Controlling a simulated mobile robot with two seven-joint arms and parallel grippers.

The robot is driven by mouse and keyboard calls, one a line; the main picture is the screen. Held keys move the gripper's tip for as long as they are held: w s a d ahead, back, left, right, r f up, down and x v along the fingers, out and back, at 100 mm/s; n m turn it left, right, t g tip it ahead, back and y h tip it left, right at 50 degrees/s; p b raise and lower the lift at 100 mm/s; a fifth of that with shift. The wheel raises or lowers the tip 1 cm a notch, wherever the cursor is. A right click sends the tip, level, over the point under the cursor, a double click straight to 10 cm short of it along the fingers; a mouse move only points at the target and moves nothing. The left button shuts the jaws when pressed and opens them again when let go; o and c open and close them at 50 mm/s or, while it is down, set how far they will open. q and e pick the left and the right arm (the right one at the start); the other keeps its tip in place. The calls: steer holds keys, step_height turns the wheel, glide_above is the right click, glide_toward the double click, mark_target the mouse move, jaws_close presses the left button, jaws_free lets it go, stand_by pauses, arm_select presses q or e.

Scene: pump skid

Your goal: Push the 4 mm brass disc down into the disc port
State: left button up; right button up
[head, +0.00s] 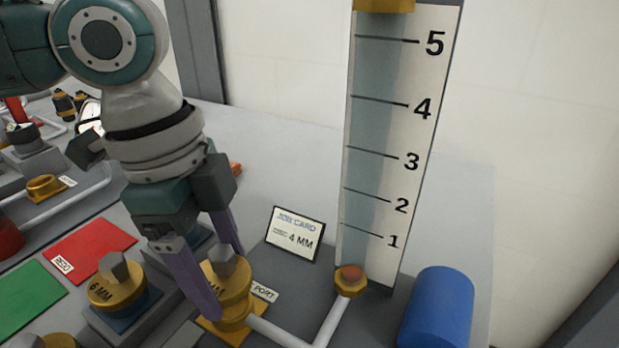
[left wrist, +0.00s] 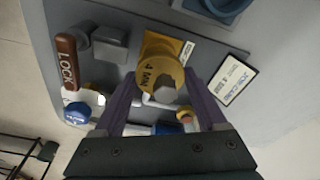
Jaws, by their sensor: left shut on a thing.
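The 4 mm brass disc (head: 237,280) has a grey hexagonal knob on top, and its 4 MM marking reads in the left wrist view (left wrist: 155,67). My left gripper (head: 226,286) points down with its two purple fingers on either side of the disc, shut on it. The disc is over the brass disc port (head: 234,322), beside a PORT label. How far it sits in the port I cannot tell; a finger and the disc hide part of the port. In the left wrist view the fingers (left wrist: 160,78) flank the disc. My right gripper is not in view.
A 6 MM brass disc (head: 117,287) stands at left on its holder. A job card (head: 295,234) reading 4 MM stands behind the port. A tall level gauge (head: 385,150), a pipe (head: 290,335) and a blue cylinder (head: 437,307) are at right.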

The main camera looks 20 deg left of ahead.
arm_select(q)
steer(key=shift+f+b, duration=0.5)
steer(key=shift+f, duration=1.25)
stand_by(0.5)
steer(key=o, duration=1.5)
steer(key=r, duration=0.3)
steer(key=a+r+p, duration=0.1)
steer(key=r, duration=0.2)
steer(key=r+p, duration=0.1)
steer(key=r, duration=0.3)
steer(key=shift+s+a, duration=0.15)
steer(key=shift+a, duration=0.1)
steer(key=shift+d, duration=0.1)
